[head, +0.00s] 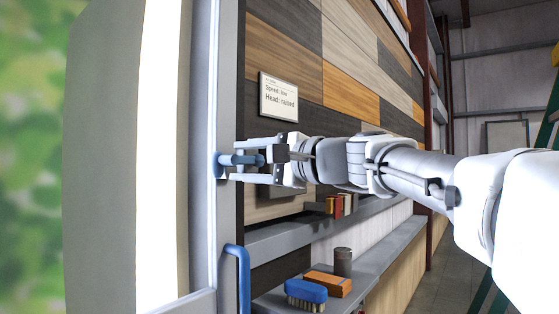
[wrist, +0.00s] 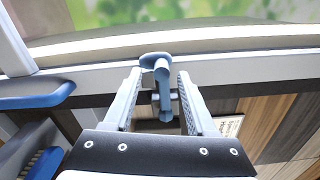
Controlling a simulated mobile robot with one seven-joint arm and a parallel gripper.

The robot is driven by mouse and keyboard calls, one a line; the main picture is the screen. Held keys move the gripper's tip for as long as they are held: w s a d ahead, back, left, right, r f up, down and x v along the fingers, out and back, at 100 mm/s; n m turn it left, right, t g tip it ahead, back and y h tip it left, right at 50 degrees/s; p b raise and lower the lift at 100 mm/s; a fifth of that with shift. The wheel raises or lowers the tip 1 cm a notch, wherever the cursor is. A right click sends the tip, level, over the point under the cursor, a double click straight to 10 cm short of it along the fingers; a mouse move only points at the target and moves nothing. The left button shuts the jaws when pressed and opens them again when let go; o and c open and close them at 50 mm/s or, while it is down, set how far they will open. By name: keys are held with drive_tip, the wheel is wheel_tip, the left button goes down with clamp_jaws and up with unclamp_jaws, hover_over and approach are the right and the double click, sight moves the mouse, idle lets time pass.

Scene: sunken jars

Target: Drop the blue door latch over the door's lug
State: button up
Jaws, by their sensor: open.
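The blue door latch (head: 228,159) is on the pale grey door frame in the head view and sticks out to the right, roughly level. In the wrist view, the latch (wrist: 157,63) has a rounded blue-grey head at the frame and a bar running back toward my gripper. My gripper (head: 236,162) is open, one finger above and one below the latch bar in the head view. The wrist view shows my gripper (wrist: 160,75) with a gap between each finger and the latch. I cannot pick out the lug.
A blue handle (head: 242,278) is on the frame below the latch; it also shows in the wrist view (wrist: 35,94). A wood-panelled wall carries a small sign (head: 279,97). Shelves to the right hold a blue brush (head: 306,291), a dark can (head: 343,262) and books.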

drive_tip(key=p+v, duration=0.1)
drive_tip(key=v, duration=1.4)
drive_tip(key=shift+p, duration=0.35)
drive_tip(key=shift+s, duration=0.1)
drive_tip(key=s+a+f+n+g+h, duration=0.1)
drive_tip(key=s+f+n+g+h, duration=0.15)
drive_tip(key=f, duration=0.75)
drive_tip(key=s+f+n+g+h, duration=0.1)
drive_tip(key=s+f+h, duration=0.3)
drive_tip(key=f, duration=0.5)
drive_tip(key=s+d+f+n+g+h, duration=0.1)
drive_tip(key=s+d+f+n+h, duration=0.3)
drive_tip(key=f, duration=0.5)
drive_tip(key=s+d+f+n+g+h, duration=0.1)
drive_tip(key=s+d+f+n+h, duration=0.1)
drive_tip(key=s+d+f+h, duration=0.35)
wheel_tip(320, 180, up, 20)
drive_tip(key=a+y+p, duration=0.1)
drive_tip(key=p, duration=2.2)
drive_tip(key=shift+a+y, duration=0.2)
drive_tip(key=shift+y, duration=0.2)
drive_tip(key=shift+w, duration=0.2)
